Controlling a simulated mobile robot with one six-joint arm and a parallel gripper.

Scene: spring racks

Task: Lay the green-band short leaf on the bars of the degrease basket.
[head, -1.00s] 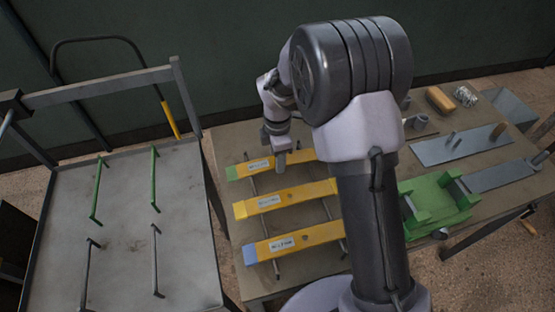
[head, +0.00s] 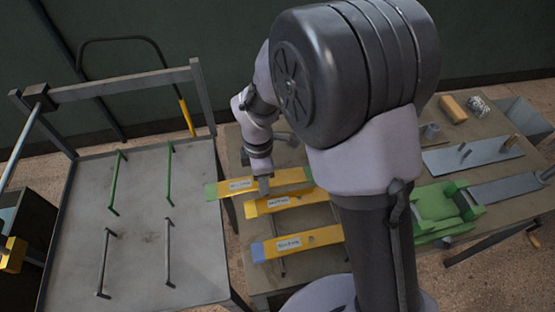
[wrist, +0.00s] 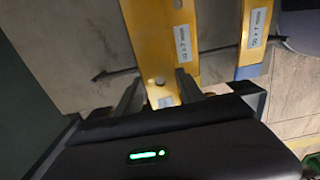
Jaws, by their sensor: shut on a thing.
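The green-band short leaf (head: 238,186) is a flat yellow strip with a green left end and a white label. My gripper (head: 263,185) is shut on it near the middle, and the leaf seems raised above the table. In the wrist view the leaf (wrist: 148,50) runs between the jaws (wrist: 160,92), which hide part of it. To the left, a grey tray stand (head: 140,235) carries two green bars (head: 168,172) and two dark grey bars (head: 168,252), all bare. No readable sign shows whether this is the degrease basket.
A middle yellow leaf (head: 318,196) and a blue-band leaf (head: 320,237) lie on supports on the table (head: 262,275). A green fixture (head: 430,215) and a grey bin (head: 520,118) are at the right. A gap separates stand and table. The stand has a raised back rail (head: 130,88).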

